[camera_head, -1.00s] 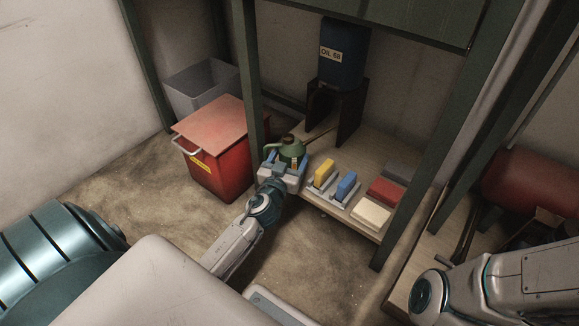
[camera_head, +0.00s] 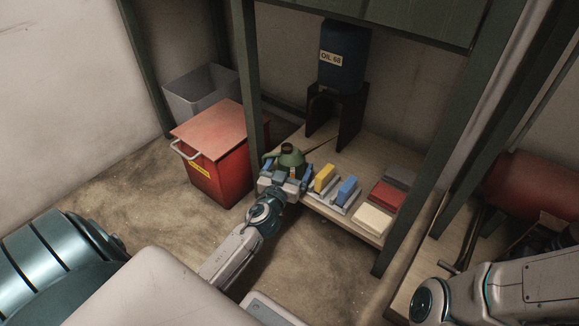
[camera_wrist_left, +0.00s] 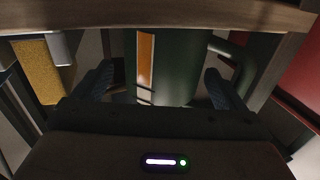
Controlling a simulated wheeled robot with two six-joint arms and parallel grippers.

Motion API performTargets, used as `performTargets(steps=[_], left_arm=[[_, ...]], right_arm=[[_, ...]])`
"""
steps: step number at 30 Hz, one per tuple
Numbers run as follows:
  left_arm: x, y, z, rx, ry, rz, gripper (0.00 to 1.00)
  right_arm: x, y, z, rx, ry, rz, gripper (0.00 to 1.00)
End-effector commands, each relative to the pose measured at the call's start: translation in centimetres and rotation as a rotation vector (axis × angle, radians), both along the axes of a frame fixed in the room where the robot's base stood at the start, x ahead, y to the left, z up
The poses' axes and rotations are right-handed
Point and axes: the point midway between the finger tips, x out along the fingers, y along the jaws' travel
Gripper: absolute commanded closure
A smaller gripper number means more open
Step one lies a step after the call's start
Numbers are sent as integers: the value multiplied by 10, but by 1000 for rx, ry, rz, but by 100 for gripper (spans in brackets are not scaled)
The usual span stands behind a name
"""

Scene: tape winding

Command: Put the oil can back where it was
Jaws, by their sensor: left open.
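The green oil can (camera_head: 289,160) with a dark cap is at the front left corner of the low wooden shelf, beside the green post. My left gripper (camera_head: 287,169) reaches it from the front, with its blue fingers apart on either side of the can. In the left wrist view the can's green body (camera_wrist_left: 182,70), with an orange strip, stands between the two open fingers, with gaps showing. Its handle shows at the right. The can's base is hidden, so I cannot tell whether it rests fully on the shelf. My right gripper is out of view.
Yellow and blue blocks (camera_head: 347,190) stand in holders right of the can, close to my left gripper. Red, cream and grey pads (camera_head: 387,194) lie further right. A blue oil drum (camera_head: 343,60) sits on a dark stand behind. A red bin (camera_head: 215,155) stands left of the post.

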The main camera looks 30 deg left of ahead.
Motion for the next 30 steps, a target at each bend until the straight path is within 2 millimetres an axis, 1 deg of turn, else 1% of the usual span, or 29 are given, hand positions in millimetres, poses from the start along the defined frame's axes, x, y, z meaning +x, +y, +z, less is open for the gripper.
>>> performTargets(steps=[5, 12, 16, 21, 30], left_arm=[[-30, -7, -2, -1, 4, 0, 7], [-79, -19, -3, -1, 4, 0, 7], [-99, -24, -3, -2, 3, 0, 7], [-113, -27, -2, -2, 1, 0, 7], [-116, -28, -1, -1, 1, 0, 7]], right_arm=[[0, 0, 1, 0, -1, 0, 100], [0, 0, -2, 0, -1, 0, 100], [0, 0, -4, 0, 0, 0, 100], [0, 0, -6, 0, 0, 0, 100], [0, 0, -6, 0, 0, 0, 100]])
